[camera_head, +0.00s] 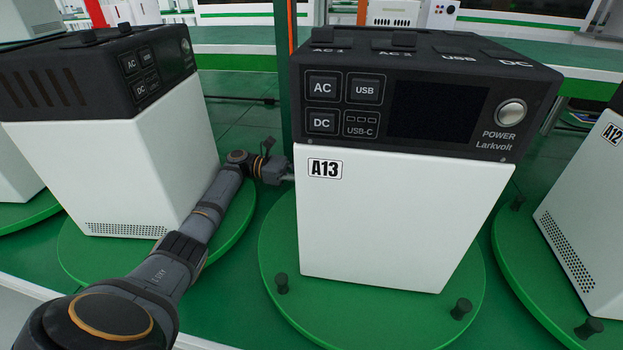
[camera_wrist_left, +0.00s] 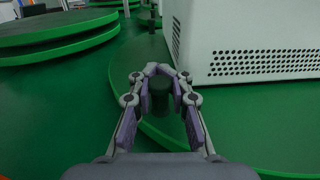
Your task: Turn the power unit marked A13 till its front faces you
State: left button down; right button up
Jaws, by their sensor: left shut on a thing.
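The power unit marked A13 (camera_head: 390,215) is a white box with a black top. It stands upright on a green turntable (camera_head: 275,255). Its front, with buttons, a dark screen and the A13 label (camera_head: 325,169), faces me, slightly askew. My right gripper is not in view.
Another power unit (camera_head: 110,160) stands on its own turntable (camera_head: 85,245) at left, close to my left arm. A unit marked A12 (camera_head: 590,215) stands on a turntable (camera_head: 530,270) at right. A thin green post (camera_head: 283,70) rises behind the A13 unit.

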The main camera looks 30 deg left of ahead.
pick_arm(q)
jog(key=shift+w+a+r, duration=0.1)
jog(key=shift+w+a, duration=0.05)
jog(key=shift+w, duration=0.2)
jog(key=c, duration=1.6)
grip_release()
jog(key=o, duration=0.3)
jog(key=shift+s+a, duration=0.1)
jog(key=shift+a, duration=0.2)
jog(key=shift+d, duration=0.15)
jog(key=v, duration=1)
jog(key=shift+a, duration=0.4)
jog(key=shift+s+a, duration=0.35)
jog(key=shift+a, duration=0.15)
